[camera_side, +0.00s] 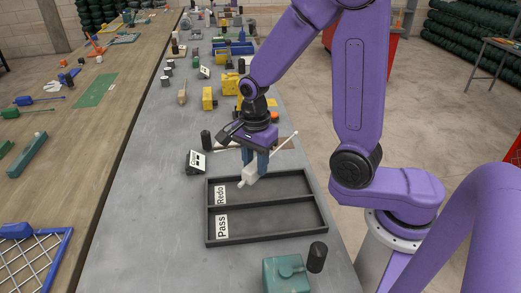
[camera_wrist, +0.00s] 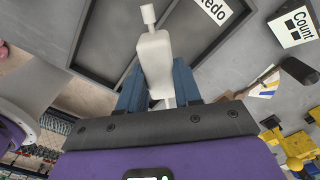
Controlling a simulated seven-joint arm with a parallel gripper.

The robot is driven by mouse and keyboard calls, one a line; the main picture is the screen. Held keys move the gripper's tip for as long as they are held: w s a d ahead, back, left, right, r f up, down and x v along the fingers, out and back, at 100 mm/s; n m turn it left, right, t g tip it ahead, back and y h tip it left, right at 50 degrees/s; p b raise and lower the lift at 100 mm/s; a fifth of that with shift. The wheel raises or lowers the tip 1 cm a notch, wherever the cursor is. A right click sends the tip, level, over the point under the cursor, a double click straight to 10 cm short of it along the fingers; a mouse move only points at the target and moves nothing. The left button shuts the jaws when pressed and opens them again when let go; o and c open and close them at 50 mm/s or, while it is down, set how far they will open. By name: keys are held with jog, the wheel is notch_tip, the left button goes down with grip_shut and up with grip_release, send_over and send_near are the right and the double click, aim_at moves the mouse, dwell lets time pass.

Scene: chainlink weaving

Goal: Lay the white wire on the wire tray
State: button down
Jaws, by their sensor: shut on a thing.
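My gripper (camera_side: 254,173) points down with its two blue fingers shut on a white piece (camera_side: 250,174), which I take for the white wire. It has a thick body, a small nub at one end and a thin white rod slanting up to the right. In the wrist view the white piece (camera_wrist: 155,58) sits between the blue fingers (camera_wrist: 158,92), nub pointing away. It is held over the back-left part of a dark tray (camera_side: 266,207) with two compartments, labelled Redo and Pass. A low brown and white item behind my gripper is partly hidden. I cannot tell which is the wire tray.
A Count sign (camera_side: 195,162) and a black cylinder (camera_side: 206,139) stand left of my gripper. Another black cylinder (camera_side: 317,257) and a green box (camera_side: 287,274) stand in front of the dark tray. Yellow blocks (camera_side: 209,99) stand farther back. Grey bench left of the tray is clear.

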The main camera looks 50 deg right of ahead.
jog(key=s+a+m, duration=0.4)
jog(key=a+m, duration=0.1)
jog(key=m, duration=0.4)
jog(key=shift+a+f, duration=0.4)
jog(key=shift+f, duration=0.05)
jog(key=shift+f, duration=0.1)
jog(key=shift+f, duration=3.85)
jog(key=shift+f, duration=0.1)
jog(key=c, duration=0.7)
grip_release()
